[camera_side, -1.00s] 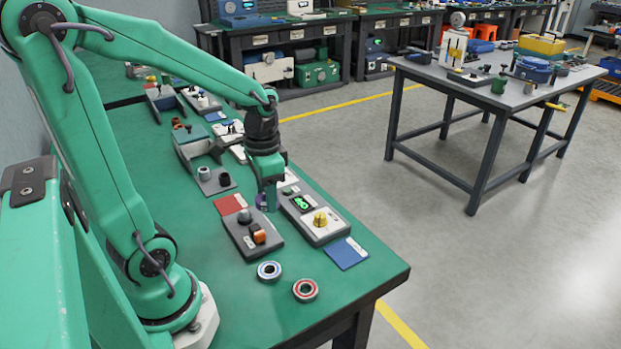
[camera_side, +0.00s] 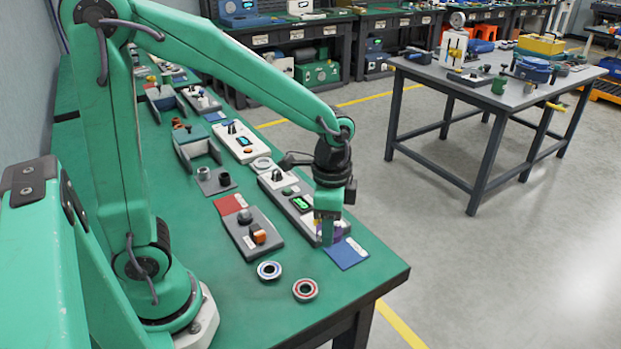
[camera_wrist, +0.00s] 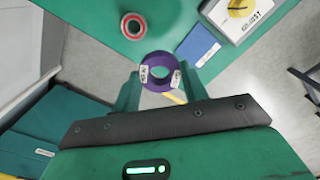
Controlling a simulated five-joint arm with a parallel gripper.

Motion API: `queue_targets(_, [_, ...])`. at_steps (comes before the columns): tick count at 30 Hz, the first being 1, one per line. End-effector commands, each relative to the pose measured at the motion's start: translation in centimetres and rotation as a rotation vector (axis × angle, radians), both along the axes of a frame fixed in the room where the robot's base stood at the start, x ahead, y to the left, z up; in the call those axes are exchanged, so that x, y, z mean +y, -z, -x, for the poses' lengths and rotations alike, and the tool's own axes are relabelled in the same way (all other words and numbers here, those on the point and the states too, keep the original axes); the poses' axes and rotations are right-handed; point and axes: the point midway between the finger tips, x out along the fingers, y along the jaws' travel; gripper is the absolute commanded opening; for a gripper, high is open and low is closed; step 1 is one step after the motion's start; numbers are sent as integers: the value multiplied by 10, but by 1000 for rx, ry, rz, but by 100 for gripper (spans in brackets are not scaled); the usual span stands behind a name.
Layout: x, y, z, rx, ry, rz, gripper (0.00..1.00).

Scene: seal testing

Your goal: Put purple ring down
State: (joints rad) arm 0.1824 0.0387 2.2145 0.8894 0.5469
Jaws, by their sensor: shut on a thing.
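The purple ring (camera_wrist: 160,58) is between my gripper's two fingers in the wrist view, with a white marked patch on each side and an open hole in the middle. My gripper (camera_wrist: 160,78) is shut on it. In the side view my gripper (camera_side: 327,238) points down by the front end of the tester with the green display (camera_side: 300,203), near the blue mat (camera_side: 345,254). The ring is mostly hidden there behind the fingers. I cannot tell its exact height. The blue mat also shows in the wrist view (camera_wrist: 198,47), apart from the ring.
A grey fixture with an orange part (camera_side: 252,235) stands left of the tester, beside a red mat (camera_side: 229,205). The bench front is largely clear.

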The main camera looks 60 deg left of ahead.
Motion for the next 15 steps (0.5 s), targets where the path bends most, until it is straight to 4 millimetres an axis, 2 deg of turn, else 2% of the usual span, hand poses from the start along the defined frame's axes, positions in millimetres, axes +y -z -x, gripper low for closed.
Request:
queue_targets(1, [-13, 1, -2, -1, 46, 1, 10])
queue_targets(9, [-74, 10, -5, -1, 265, 0, 10])
queue_targets(15, [-110, 15, -1, 0, 387, 0, 10])
